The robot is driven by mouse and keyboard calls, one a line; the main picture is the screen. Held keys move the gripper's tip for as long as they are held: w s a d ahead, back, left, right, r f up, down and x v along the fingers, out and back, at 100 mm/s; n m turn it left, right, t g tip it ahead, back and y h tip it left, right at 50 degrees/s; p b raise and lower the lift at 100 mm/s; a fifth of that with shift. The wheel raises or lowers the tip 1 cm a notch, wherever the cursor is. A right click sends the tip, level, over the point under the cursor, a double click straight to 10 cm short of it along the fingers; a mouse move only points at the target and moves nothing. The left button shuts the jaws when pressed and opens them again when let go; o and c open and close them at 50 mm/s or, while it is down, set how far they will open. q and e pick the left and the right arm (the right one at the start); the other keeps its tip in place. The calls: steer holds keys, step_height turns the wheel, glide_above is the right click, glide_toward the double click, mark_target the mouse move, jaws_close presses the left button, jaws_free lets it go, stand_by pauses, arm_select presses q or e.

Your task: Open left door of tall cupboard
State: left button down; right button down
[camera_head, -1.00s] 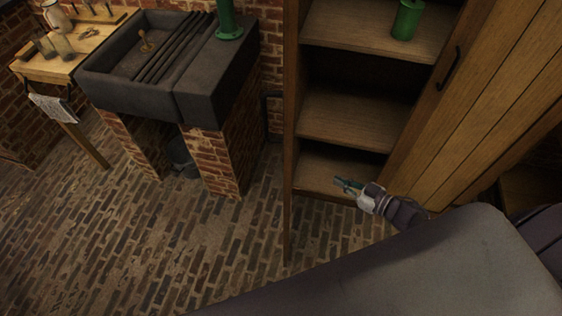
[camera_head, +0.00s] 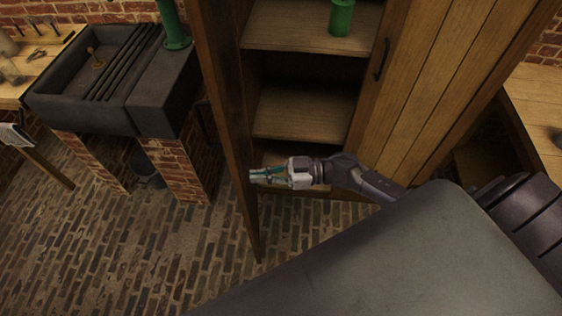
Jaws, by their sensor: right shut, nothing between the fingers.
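The tall cupboard's left half is open, showing its shelves (camera_head: 305,112). Its left door (camera_head: 228,120) stands swung out toward me and is seen nearly edge-on. The right door (camera_head: 425,75) carries a dark handle (camera_head: 381,60) and covers the right half. My right gripper (camera_head: 256,175) is shut and empty. It is in front of the lower shelves, with its fingertips at the inner side of the left door; I cannot tell if they touch. My left gripper is not in view.
A green canister (camera_head: 341,17) stands on an upper shelf. A dark stone sink (camera_head: 95,85) on brick supports is left of the cupboard, with a bucket (camera_head: 147,170) beneath it. Wooden worktops are at far left and right. The brick floor (camera_head: 150,250) in front is clear.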

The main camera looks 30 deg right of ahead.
steer(key=shift+x, duration=1.15)
